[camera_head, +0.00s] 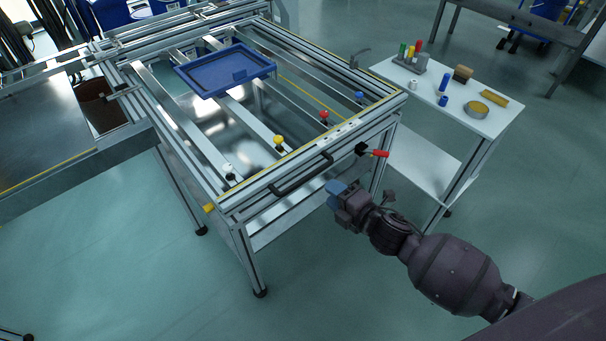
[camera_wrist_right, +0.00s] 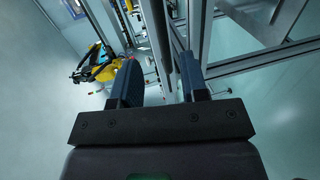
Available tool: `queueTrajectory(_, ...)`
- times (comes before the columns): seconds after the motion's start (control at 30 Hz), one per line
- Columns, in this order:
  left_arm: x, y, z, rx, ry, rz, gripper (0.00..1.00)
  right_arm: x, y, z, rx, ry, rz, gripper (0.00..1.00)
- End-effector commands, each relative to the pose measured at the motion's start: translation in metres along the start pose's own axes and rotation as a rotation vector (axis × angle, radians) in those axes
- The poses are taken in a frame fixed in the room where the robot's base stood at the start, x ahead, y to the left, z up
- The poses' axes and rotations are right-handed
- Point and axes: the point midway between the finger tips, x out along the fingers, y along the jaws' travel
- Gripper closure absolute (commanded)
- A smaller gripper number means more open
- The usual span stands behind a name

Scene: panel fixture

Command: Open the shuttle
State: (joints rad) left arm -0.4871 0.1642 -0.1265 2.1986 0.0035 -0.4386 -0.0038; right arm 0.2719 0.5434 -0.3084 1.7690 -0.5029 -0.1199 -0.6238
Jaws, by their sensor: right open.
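The aluminium panel fixture (camera_head: 262,163) stands in the middle of the head view. A long black bar handle (camera_head: 303,178) is on its front rail. A red-handled lever (camera_head: 378,153) on a black mount sits to the right of the handle. My right gripper (camera_head: 335,193) is in front of the fixture, close to the bar handle's right end in the picture, and apart from the lever. Its blue fingers are open in the right wrist view (camera_wrist_right: 160,80), with nothing clearly held between them. The bar handle cannot be made out there. My left gripper is not in view.
A blue tray (camera_head: 225,72) rests on the fixture's rails. Yellow (camera_head: 279,141), red (camera_head: 324,116), blue (camera_head: 360,97) and white (camera_head: 229,170) knobs line the front. A white side table (camera_head: 420,82) with small parts stands at right. The floor in front is clear.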

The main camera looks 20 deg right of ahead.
Motion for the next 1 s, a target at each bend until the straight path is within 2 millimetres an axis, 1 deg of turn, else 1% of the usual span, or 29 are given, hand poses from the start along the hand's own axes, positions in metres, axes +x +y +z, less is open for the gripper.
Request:
queueTrajectory(0.13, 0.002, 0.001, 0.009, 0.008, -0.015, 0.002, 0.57, 0.021, -0.003, 0.0, 0.003, 0.0, -0.002, 0.59)
queueTrajectory(0.27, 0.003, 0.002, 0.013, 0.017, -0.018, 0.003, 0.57, 0.041, -0.004, -0.001, 0.005, 0.001, -0.004, 0.59)
queueTrajectory(0.4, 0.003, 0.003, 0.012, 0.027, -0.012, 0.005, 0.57, 0.061, -0.005, -0.001, 0.005, 0.0, -0.005, 0.59)
queueTrajectory(0.6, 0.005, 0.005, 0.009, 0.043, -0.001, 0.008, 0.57, 0.084, -0.004, -0.001, 0.005, 0.0, -0.004, 0.59)
queueTrajectory(0.8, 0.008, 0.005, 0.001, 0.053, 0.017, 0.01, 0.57, 0.096, -0.002, 0.0, 0.006, -0.001, -0.002, 0.59)
queueTrajectory(1.0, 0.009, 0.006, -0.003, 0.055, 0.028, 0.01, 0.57, 0.098, -0.001, 0.0, 0.005, -0.001, -0.001, 0.59)
